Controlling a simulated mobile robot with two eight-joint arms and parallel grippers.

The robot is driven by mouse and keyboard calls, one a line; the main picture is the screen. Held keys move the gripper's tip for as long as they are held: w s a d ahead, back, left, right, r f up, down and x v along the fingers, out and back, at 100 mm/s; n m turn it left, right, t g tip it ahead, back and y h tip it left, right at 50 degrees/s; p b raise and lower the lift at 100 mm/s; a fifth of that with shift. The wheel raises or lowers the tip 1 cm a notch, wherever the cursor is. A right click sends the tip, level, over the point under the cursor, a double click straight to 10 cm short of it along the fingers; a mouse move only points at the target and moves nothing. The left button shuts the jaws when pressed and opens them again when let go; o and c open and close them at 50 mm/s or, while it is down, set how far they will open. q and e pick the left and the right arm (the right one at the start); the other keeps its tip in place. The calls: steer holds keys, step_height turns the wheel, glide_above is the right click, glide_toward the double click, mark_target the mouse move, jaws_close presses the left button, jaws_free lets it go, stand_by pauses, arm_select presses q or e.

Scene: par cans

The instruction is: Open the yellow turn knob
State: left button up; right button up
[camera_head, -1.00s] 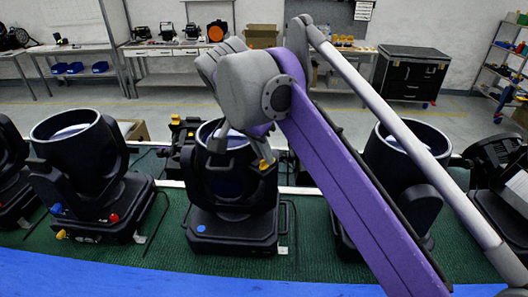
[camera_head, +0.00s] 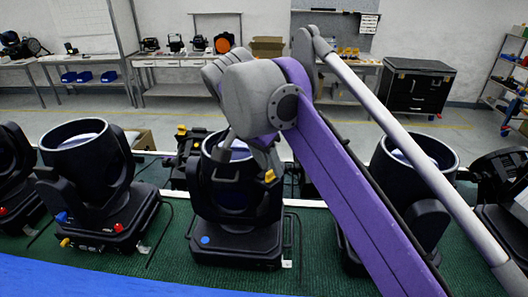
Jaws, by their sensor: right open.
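A black stage light (camera_head: 232,222) stands upright on the green surface in the middle. A yellow knob (camera_head: 269,176) shows on the right side of its housing. My right gripper (camera_head: 246,150), under the grey wrist of my purple arm, is open above and in front of this light. One finger is close to the yellow knob; I cannot tell if it touches. Another yellow knob (camera_head: 65,242) sits low on the base of the left light (camera_head: 88,184), beside a blue and a red knob. My left gripper is not in view.
More black lights stand at both edges, and one on the right (camera_head: 412,170) is partly behind my arm. A blue strip (camera_head: 90,281) runs along the front. Workbenches and a black case (camera_head: 416,88) stand far back.

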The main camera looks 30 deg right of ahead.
steer(key=v, duration=1)
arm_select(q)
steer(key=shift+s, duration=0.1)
